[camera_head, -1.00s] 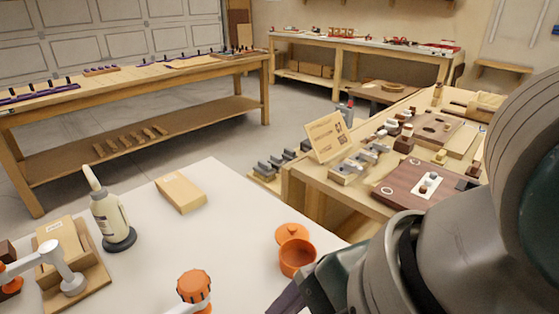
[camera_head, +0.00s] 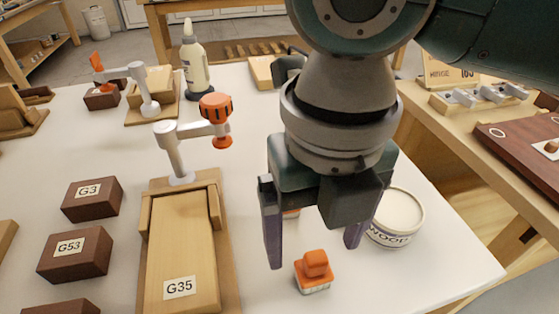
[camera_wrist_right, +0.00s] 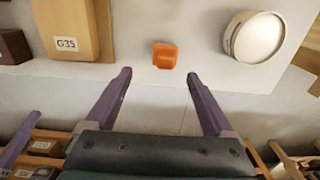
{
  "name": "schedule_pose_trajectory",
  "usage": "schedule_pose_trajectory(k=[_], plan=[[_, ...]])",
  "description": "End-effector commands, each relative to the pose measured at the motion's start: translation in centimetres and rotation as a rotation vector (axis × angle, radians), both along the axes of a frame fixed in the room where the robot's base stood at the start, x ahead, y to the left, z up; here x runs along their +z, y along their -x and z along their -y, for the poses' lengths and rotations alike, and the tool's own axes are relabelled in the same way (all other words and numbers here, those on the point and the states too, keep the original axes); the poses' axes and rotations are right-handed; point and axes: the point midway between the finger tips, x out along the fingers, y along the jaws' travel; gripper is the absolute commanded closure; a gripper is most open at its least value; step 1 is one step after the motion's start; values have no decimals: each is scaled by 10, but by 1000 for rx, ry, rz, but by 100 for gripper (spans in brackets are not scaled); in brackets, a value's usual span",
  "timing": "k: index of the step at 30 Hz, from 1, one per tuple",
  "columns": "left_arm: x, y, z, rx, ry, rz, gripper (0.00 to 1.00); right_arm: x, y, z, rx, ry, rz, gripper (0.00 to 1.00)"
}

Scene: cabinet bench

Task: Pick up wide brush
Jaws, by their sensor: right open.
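A small orange block-like piece with a raised grip and a pale lower edge (camera_head: 313,272) sits on the white bench top (camera_head: 258,287). It is the likeliest wide brush, but its bristles cannot be made out. It also shows in the right wrist view (camera_wrist_right: 165,56), just beyond and between the fingertips. My right gripper (camera_head: 313,254) is open and empty, pointing down, with its purple fingers on either side of the orange piece's line. It also shows open in the wrist view (camera_wrist_right: 158,75). My left gripper is out of view.
A round tin (camera_head: 397,215) stands close to the right finger. A wooden block marked G35 (camera_head: 182,250) lies in a clamp fixture at left, with dark blocks (camera_head: 92,199) beyond. A glue bottle (camera_head: 194,62) stands at the back. The bench's front right edge is near.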

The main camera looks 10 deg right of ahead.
Motion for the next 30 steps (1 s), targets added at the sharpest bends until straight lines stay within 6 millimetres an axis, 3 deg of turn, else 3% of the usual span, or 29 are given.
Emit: schedule_pose_trajectory(k=[12,21,30], plan=[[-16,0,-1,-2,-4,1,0,-60,-6,7,-1,0,-1,12],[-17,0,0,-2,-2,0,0,-66,-7,7,0,0,2,12],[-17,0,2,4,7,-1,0,-66,-7,8,-1,0,2,44]])
